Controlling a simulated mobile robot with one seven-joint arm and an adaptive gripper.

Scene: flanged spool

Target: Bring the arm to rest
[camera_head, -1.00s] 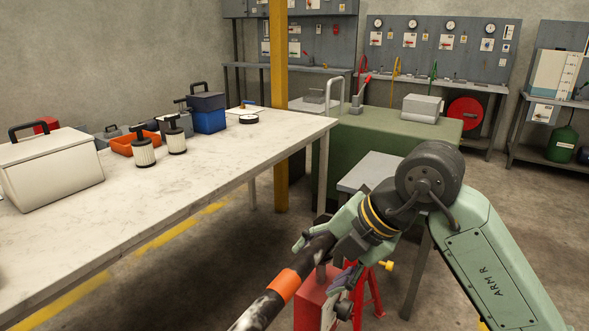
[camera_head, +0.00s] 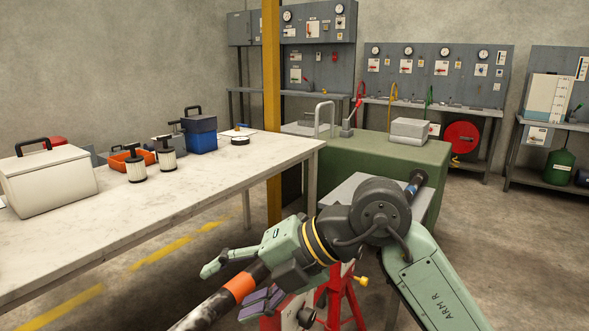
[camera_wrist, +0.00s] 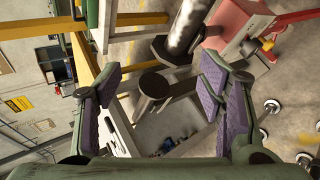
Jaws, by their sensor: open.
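My gripper (camera_head: 238,284) is at the lower middle of the head view, its fingers spread and pointing to the lower left. A scuffed dark pipe with an orange band (camera_head: 240,287) crosses behind the finger area there. In the wrist view my gripper (camera_wrist: 162,98) is open, with one purple-padded finger on each side. A metal cylinder with a dark flange (camera_wrist: 188,28) shows beyond the fingers at the top. A dark round-ended fitting (camera_wrist: 153,86) shows between them. No contact with the pads shows. The part of the pipe behind my arm is hidden.
A red stand (camera_head: 345,305) is close below and behind my gripper. A long pale worktable (camera_head: 110,225) with a white box (camera_head: 48,182) and two filters lies to the left. A green bench (camera_head: 385,150) stands behind. Bare floor shows at right.

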